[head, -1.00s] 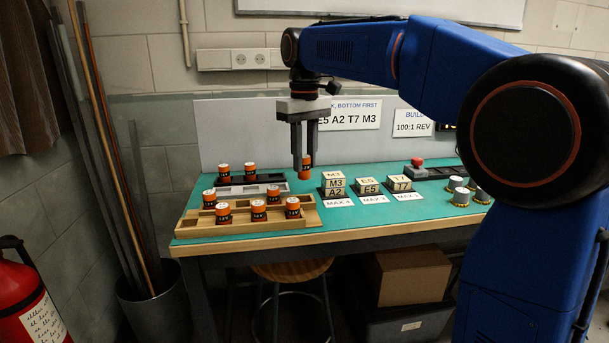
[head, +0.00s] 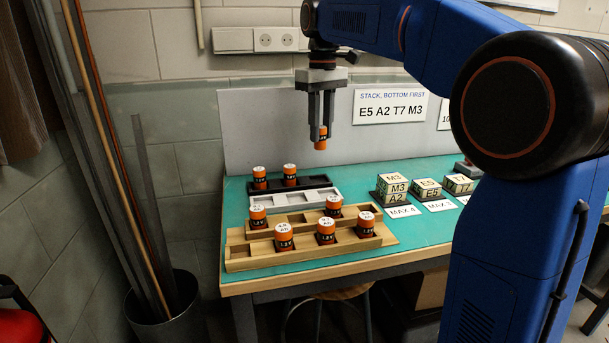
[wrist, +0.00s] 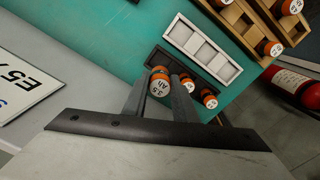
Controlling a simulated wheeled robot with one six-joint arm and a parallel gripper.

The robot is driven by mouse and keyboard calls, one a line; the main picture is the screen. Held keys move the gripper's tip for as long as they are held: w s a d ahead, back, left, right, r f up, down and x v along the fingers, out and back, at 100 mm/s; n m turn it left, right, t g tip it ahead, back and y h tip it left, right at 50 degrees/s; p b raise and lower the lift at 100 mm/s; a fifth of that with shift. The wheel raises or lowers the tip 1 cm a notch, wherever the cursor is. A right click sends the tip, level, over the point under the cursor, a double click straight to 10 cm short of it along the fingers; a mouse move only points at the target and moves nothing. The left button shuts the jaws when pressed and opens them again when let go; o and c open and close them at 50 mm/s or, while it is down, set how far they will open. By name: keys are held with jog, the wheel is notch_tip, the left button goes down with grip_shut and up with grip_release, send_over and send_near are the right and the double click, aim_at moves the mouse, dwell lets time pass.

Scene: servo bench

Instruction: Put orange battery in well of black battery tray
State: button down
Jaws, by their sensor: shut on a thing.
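My gripper (head: 321,117) is shut on an orange battery (head: 321,140) with a dark lower band. It holds the battery upright in the air, above and behind the right end of the black battery tray (head: 319,182) in the head view. Two orange batteries (head: 259,177) stand in that tray, at its left and middle; its right part looks empty. In the wrist view the held battery (wrist: 160,83) shows its white top between the fingers, with the black tray (wrist: 158,58) below it. The fingers hide part of that tray.
A white tray (head: 300,197) with empty wells lies just in front of the black one. Wooden racks (head: 345,250) with several orange batteries stand nearer the front edge. Lettered blocks (head: 392,188) stand to the right. A grey panel (head: 290,135) closes the back of the bench.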

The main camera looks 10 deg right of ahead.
notch_tip(320, 180, down, 10)
jog(key=shift+w+r, duration=0.1)
jog(key=shift+r, duration=0.05)
dwell(0.4)
jog(key=c, duration=1.4)
grip_release()
jog(key=shift+c, duration=0.2)
notch_tip(320, 180, up, 12)
